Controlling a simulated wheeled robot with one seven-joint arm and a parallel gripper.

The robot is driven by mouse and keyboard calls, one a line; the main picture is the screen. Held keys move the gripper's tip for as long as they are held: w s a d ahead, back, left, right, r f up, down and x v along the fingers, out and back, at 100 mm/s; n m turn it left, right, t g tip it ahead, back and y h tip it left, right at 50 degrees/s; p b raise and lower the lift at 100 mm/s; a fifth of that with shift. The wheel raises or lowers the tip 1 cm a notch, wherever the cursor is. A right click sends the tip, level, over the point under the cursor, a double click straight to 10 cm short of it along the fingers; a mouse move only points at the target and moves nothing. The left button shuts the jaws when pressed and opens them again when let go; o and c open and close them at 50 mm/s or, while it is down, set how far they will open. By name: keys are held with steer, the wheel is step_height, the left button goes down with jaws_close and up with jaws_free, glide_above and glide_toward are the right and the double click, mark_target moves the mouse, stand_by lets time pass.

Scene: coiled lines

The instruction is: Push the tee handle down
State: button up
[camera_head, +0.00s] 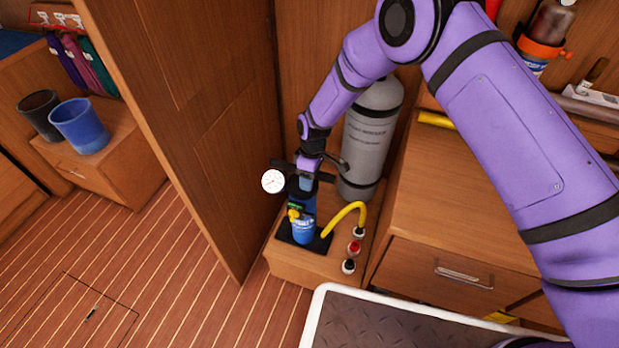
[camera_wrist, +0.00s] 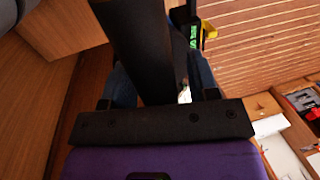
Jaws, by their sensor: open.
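The pump has a blue cylinder body (camera_head: 304,229) standing upright on a black base on a low wooden box. Its dark tee handle (camera_head: 281,165) is at the top, largely covered by my gripper (camera_head: 308,172) in the head view. My gripper is open, over the handle. I cannot tell whether it touches the handle.
A white round gauge (camera_head: 273,181) sits left of the pump. A yellow hose (camera_head: 343,218) curves to its right, near several small caps. A grey gas cylinder (camera_head: 369,139) stands behind. A wooden panel (camera_head: 215,120) rises to the left, and a drawer cabinet (camera_head: 455,235) to the right.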

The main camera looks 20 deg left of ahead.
step_height(320, 180, up, 10)
steer(key=w, duration=0.2)
steer(key=shift+r, duration=0.15)
steer(key=shift+d, duration=0.1)
stand_by(0.3)
